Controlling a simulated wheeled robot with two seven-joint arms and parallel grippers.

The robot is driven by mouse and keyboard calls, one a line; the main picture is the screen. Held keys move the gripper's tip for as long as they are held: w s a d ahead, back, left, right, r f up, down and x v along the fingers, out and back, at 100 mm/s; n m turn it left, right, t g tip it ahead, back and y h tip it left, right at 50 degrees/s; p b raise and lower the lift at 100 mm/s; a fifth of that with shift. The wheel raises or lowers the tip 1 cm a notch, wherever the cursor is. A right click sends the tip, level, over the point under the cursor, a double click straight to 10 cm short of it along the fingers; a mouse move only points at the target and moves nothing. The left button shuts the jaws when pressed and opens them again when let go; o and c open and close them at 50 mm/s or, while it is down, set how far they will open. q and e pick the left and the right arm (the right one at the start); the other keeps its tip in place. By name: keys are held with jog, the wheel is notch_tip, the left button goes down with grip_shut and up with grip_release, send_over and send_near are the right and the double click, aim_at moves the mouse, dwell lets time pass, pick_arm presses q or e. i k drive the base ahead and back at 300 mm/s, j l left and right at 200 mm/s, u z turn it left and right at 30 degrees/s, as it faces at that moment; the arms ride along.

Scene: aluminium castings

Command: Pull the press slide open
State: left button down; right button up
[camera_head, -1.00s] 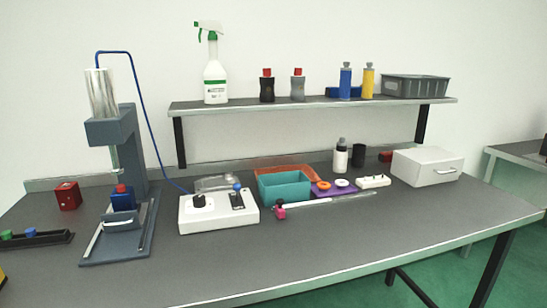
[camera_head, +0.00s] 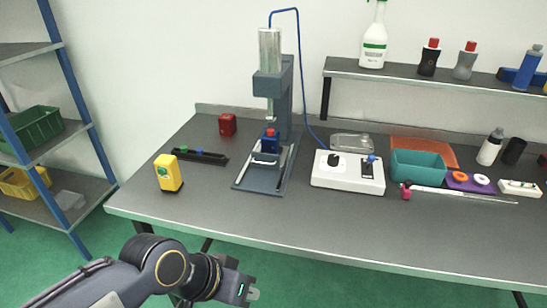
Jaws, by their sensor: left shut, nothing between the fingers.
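A blue block (camera_head: 269,145) with a red top sits on the slide under the ram; how far the slide is out, I cannot tell. My left gripper (camera_head: 248,289) is low in front of the bench's front edge, well apart from the press. It is shut and empty. My right gripper is not in view.
A control box (camera_head: 347,174) with knobs stands right of the press. Left are a yellow device (camera_head: 167,172), a black tray (camera_head: 190,158) and a red box (camera_head: 227,125). A teal bin (camera_head: 418,167) is further right. The bench front is clear. Shelving (camera_head: 62,100) stands far left.

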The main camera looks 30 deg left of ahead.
aim_at(259, 159)
jog(key=j+u, duration=0.2)
jog(key=u, duration=0.2)
jog(key=j+u, duration=0.2)
jog(key=u, duration=0.2)
jog(key=j+u, duration=0.15)
jog(key=u, duration=0.25)
jog(key=j+u, duration=0.2)
jog(key=u, duration=0.2)
jog(key=i+j, duration=0.15)
jog(key=j, duration=0.15)
